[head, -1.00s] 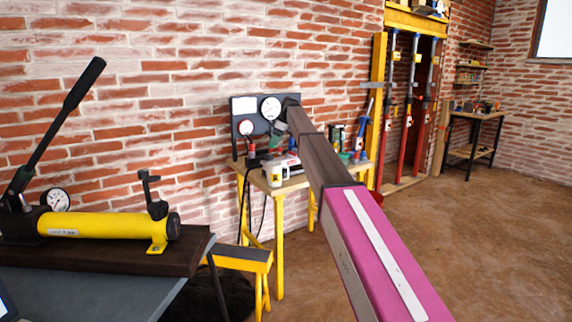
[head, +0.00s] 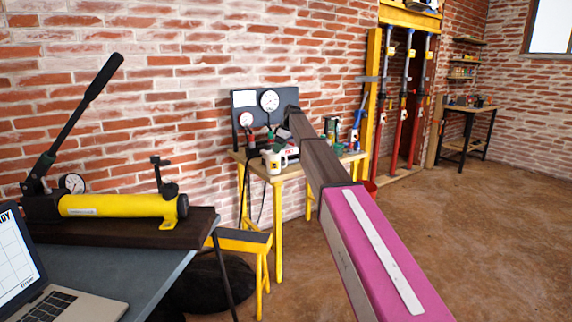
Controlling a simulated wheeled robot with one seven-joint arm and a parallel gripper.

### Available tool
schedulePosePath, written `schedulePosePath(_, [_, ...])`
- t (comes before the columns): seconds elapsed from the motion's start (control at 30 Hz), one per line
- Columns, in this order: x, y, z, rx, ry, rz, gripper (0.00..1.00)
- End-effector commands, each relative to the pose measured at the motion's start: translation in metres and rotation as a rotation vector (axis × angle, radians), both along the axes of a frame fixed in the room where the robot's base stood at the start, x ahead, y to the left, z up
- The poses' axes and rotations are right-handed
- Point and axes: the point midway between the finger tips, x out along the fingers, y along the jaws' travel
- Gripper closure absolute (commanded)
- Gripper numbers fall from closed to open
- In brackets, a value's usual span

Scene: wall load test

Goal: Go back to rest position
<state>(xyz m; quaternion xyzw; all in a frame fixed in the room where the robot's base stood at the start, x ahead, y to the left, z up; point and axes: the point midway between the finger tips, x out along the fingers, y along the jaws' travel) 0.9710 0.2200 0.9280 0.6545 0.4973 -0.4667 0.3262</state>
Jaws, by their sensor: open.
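My arm (head: 372,240), magenta with a white stripe and then dark grey links, stretches from the lower right toward the gauge panel (head: 258,113) on the small yellow-legged table (head: 277,174). The arm's far end is in front of the right side of the panel. My gripper cannot be made out there; the arm links hide that spot, so I cannot see what lies between its fingers.
A yellow hand pump (head: 120,206) with a raised black lever and a laptop (head: 60,288) sit on the near-left bench (head: 160,270). A rack of red-and-blue props (head: 400,110) stands at the wall. The brown floor (head: 480,230) to the right is clear.

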Motion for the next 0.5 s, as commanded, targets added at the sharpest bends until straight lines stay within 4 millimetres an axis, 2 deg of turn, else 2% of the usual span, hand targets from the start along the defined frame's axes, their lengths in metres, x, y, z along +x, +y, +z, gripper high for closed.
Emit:
schedulePosePath(0.03, [-0.011,-0.006,-0.012,-0.005,0.008,-0.023,0.27])
schedulePosePath(0.27, [-0.056,-0.035,-0.073,-0.032,0.057,-0.161,0.27])
schedulePosePath(0.37, [-0.089,-0.055,-0.11,-0.052,0.087,-0.253,0.27])
schedulePosePath(0.5, [-0.15,-0.088,-0.171,-0.086,0.135,-0.42,0.27])
